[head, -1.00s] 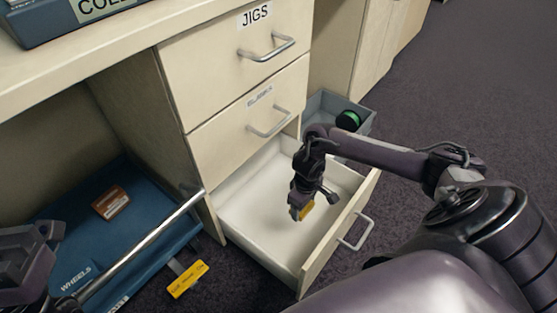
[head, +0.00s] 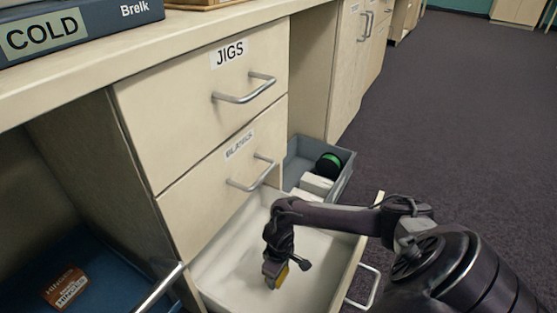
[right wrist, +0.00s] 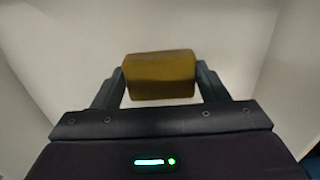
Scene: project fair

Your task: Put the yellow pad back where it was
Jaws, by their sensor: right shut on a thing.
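The yellow pad (right wrist: 160,76) is held between the two fingers of my right gripper (right wrist: 160,82) in the right wrist view. In the head view the pad (head: 282,277) shows as a small yellow piece at the fingertips of my right gripper (head: 275,272). The gripper points down inside the open bottom drawer (head: 222,262), which is white inside and looks otherwise empty. Whether the pad touches the drawer floor I cannot tell. My left gripper is out of the head view.
Above are the shut JIGS drawer (head: 180,105) and BLANKS drawer (head: 200,190). A grey bin (head: 343,182) with a green-and-black roll (head: 328,165) stands behind the open drawer. A blue cart (head: 105,268) holding a brown block (head: 65,288) is at lower left.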

